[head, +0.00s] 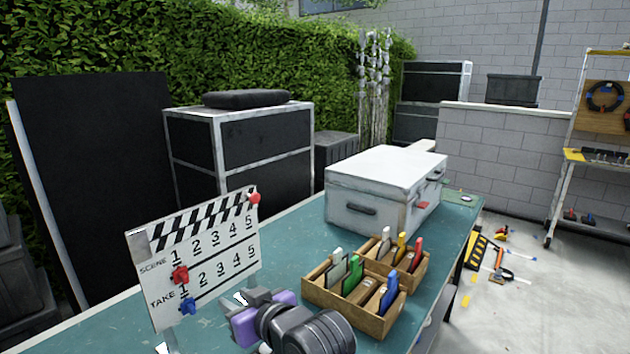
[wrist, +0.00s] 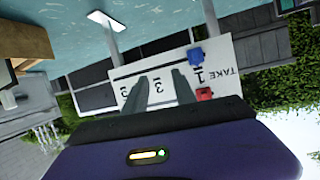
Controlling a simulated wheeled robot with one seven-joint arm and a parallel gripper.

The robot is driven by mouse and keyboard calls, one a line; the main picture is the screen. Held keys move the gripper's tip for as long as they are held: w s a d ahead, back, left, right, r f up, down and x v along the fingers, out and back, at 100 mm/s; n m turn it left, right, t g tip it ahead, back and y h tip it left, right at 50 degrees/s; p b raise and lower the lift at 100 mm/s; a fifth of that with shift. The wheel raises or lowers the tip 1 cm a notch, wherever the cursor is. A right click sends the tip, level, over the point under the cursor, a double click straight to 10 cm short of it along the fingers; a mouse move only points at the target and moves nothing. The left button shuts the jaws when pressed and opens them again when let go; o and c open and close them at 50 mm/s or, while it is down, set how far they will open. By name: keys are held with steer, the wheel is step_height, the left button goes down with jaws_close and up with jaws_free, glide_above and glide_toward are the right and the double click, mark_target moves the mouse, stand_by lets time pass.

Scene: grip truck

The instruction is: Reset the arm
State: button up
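My gripper (wrist: 160,85) shows in the wrist view as two dark fingers with a clear gap between them. It is open, and nothing is between the fingers. A white clapperboard (head: 212,262) stands upright at the left of the table in the head view. It carries a red marker (head: 180,274) and a blue marker (head: 188,306). In the wrist view the clapperboard (wrist: 244,62) appears upside down behind the fingers; I cannot tell whether they touch it. My purple and black arm fills the bottom middle of the head view and hides part of the table.
A teal table (head: 295,246) holds a wooden divided box (head: 340,310) with several coloured cards and a white case (head: 352,213) behind it. Black cases (head: 265,137) stand beyond the table. Tools lie on the floor at right. Table space between clapperboard and case is clear.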

steer(key=s+d+f+m+t+h, duration=0.3)
steer(key=s+d+m+t, duration=0.1)
steer(key=s+d, duration=0.7)
steer(key=s+d+f+m+t+h, duration=0.2)
steer(key=s+d+m+t, duration=0.25)
steer(key=s+d, duration=0.7)
steer(key=s+d+f+g+h, duration=0.1)
steer(key=s+d, duration=0.3)
steer(key=s, duration=0.4)
steer(key=s+d+f+g+h, duration=0.1)
steer(key=s+d, duration=0.3)
steer(key=s, duration=0.5)
steer(key=s+d+f+g+h, duration=0.1)
steer(key=s+d, duration=0.3)
steer(key=s, duration=0.4)
steer(key=shift+s+d+f+g+h, duration=0.25)
steer(key=shift+s+f+g+h, duration=0.15)
steer(key=shift+h, duration=0.3)
